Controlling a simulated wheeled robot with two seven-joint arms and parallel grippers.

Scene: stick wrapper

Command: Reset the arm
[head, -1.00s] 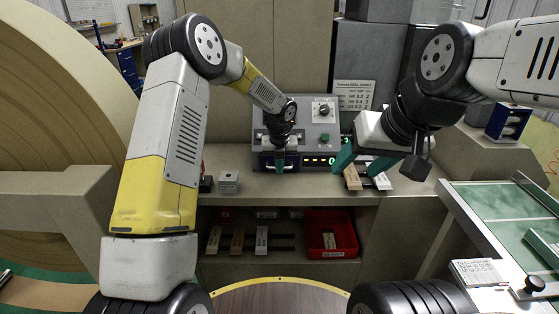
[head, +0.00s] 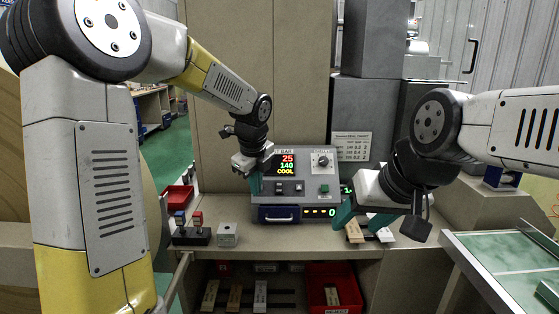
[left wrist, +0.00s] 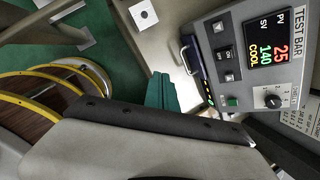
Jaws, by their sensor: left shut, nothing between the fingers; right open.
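My left gripper (head: 255,184) is shut and empty, with its teal fingertips held in front of the left edge of the grey control box (head: 290,165). In the left wrist view the shut teal fingers (left wrist: 162,93) point down past the box (left wrist: 245,75), whose display shows 25, 140 and COOL. My right gripper (head: 352,217) is open at the right of the box, over the pale and brown sticks (head: 380,226) on the bench. Its far finger is partly hidden.
A red bin (head: 334,284) and several sticks lie on the shelf below. A green-topped table (head: 500,258) stands at right.

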